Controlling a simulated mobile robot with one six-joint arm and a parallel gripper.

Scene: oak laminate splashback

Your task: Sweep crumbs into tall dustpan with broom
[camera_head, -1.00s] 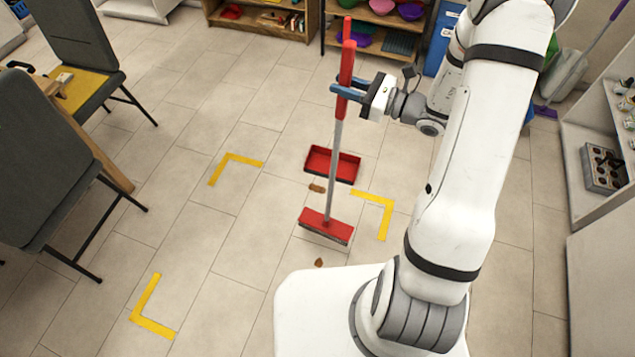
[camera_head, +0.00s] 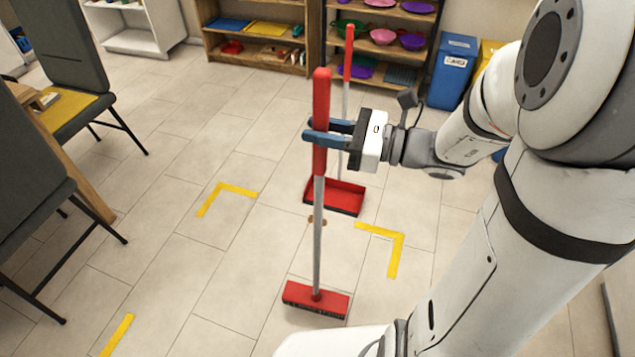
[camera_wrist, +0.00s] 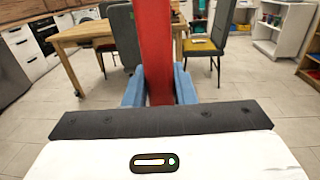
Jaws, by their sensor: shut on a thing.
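My gripper (camera_head: 322,132) is shut on the red upper handle of the broom (camera_head: 318,225). The broom is nearly upright, with its grey pole running down to a red head (camera_head: 316,299) at the floor. In the wrist view, the red handle (camera_wrist: 154,50) stands between the blue fingers. The red tall dustpan (camera_head: 347,196) stands on the floor behind the broom, its long handle rising to a red grip (camera_head: 349,40).
Yellow corner marks (camera_head: 226,194) lie on the tiles, with another (camera_head: 388,242) on the right. Chairs (camera_head: 82,70) and a table edge stand at left. Shelves (camera_head: 262,40) and a blue bin (camera_head: 451,70) stand at the back. The floor at centre left is clear.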

